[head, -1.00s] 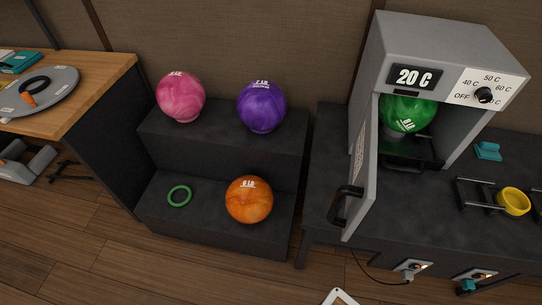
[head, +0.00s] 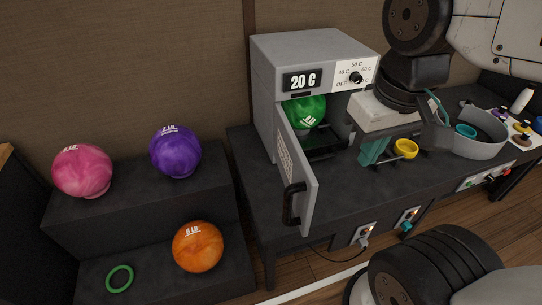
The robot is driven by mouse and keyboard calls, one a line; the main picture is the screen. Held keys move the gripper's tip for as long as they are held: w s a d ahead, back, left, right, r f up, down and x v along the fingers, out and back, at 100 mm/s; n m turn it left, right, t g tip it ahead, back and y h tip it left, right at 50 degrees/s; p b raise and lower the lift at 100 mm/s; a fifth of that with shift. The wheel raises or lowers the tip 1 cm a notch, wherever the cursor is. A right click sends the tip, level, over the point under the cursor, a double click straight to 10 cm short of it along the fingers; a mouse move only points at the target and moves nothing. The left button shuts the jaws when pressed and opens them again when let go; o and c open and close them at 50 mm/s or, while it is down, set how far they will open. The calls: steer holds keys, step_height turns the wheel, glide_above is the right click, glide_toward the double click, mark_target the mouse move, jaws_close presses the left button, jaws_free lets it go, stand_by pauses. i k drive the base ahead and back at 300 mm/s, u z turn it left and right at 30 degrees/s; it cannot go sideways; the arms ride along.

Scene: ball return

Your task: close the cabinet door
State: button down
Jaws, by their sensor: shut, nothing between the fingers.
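The grey cabinet (head: 262,85) stands on the dark bench, with a 20 C display and a dial on its front. Its door (head: 300,170) is hinged at the left and stands wide open towards me. The door's black handle (head: 293,204) is near its lower free edge. A green ball (head: 306,111) sits inside the cabinet. My gripper (head: 375,151) is shut and empty, right of the cabinet opening and apart from the door. My wrist and arm partly hide it and the bench behind.
A grey round bin (head: 480,138) is further right. Pink (head: 83,170), purple (head: 175,152) and orange (head: 198,246) balls rest on dark steps at left. A cable and sockets are on the bench front.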

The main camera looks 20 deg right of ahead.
mark_target(301, 185)
steer(key=i, duration=0.25)
steer(key=z, duration=0.75)
steer(key=k, duration=0.65)
steer(key=u, duration=0.7)
